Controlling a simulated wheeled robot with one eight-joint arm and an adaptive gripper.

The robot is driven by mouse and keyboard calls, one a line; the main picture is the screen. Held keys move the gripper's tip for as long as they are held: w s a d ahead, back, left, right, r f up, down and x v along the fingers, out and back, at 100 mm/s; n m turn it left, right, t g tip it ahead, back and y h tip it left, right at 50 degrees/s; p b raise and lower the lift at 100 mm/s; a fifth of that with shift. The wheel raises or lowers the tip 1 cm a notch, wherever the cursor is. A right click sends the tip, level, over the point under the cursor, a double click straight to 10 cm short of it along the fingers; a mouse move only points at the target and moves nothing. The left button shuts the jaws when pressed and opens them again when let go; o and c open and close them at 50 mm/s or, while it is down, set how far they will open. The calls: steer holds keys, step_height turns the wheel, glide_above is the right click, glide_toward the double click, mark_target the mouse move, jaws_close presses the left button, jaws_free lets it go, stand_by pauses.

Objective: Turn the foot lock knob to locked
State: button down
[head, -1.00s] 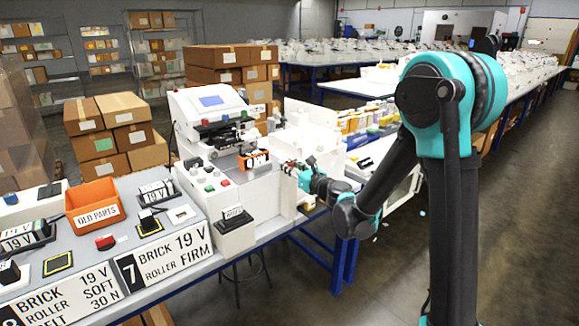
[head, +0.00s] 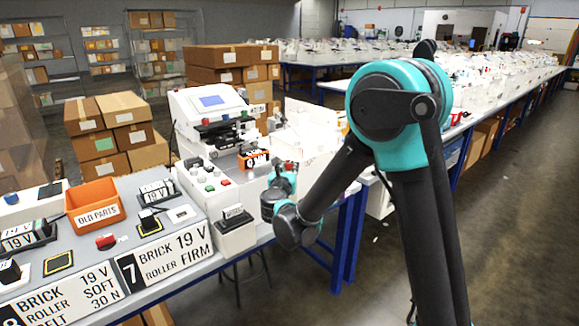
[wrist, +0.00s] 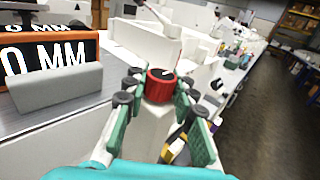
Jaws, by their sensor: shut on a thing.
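The foot lock knob (wrist: 160,86) is a red round knob with a dark top and a white pointer line, seen in the wrist view. It sits on a white post of the machine. My gripper (wrist: 161,80) is shut on it, with a green finger on either side. In the head view my gripper (head: 284,168) is at the right end of the white plotter (head: 222,172). The knob cannot be made out there, and I cannot read a locked mark beside it.
An orange-framed sign reading "0 MM" (wrist: 45,60) and a grey block (wrist: 55,87) are left of the knob. White panels (wrist: 150,40) rise behind it. An orange "OLD PARTS" bin (head: 95,203) stands on the bench at left. The floor at right (head: 510,220) is clear.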

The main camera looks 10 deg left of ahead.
steer(key=shift+m+h, duration=0.3)
steer(key=shift+h, duration=0.2)
steer(key=c, duration=1.2)
jaws_free()
steer(key=s, duration=1.2)
steer(key=shift+w, duration=0.1)
